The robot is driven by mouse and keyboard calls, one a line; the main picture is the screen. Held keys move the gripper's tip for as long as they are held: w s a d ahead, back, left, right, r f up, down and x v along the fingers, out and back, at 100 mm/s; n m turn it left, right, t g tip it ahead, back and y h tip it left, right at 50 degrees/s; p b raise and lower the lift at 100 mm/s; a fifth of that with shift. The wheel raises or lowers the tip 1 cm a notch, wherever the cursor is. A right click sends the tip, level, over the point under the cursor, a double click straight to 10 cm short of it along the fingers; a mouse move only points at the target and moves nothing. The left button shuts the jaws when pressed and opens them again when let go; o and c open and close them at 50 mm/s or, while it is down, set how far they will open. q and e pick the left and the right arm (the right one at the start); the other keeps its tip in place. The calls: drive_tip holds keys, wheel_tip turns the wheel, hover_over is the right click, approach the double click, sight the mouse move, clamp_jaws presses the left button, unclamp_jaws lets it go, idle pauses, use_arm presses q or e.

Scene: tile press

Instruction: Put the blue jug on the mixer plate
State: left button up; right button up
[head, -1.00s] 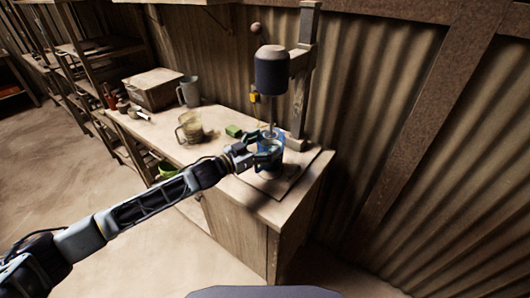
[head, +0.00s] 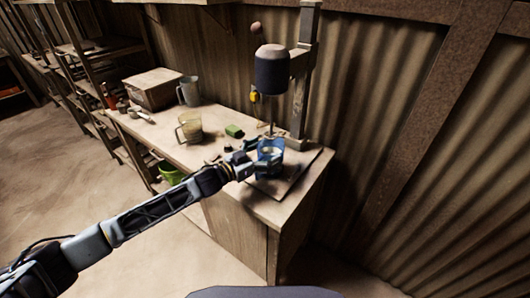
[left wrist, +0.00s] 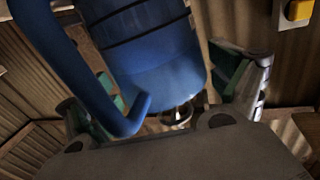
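The blue jug (head: 271,148) stands upright on the mixer plate (head: 290,183), below the mixer head (head: 272,70) and its thin shaft. In the left wrist view the blue jug (left wrist: 160,60) fills the top middle, its handle pointing towards me. My left gripper (head: 262,168) is at the jug's near left side. In the left wrist view its fingers (left wrist: 172,92) are spread wide on either side of the jug, with a small gap showing at the right pad. Contact at the left pad is hard to judge. My right gripper is not in view.
A cloudy glass jug (head: 189,128), a grey jug (head: 189,91) and a wooden box (head: 152,88) stand further left on the bench. A green block (head: 234,131) lies near the blue jug. The mixer post (head: 300,95) rises behind the plate.

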use_arm(q)
drive_tip(key=shift+r, duration=0.2)
drive_tip(key=shift+v, duration=1.05)
drive_tip(key=v, duration=0.2)
drive_tip(key=shift+s+a+f, duration=0.1)
drive_tip(key=shift+s+a, duration=0.05)
drive_tip(key=shift+a, duration=0.05)
drive_tip(key=v, duration=0.2)
drive_tip(key=shift+s+a, duration=0.15)
drive_tip(key=shift+a, duration=0.05)
drive_tip(key=v, duration=0.5)
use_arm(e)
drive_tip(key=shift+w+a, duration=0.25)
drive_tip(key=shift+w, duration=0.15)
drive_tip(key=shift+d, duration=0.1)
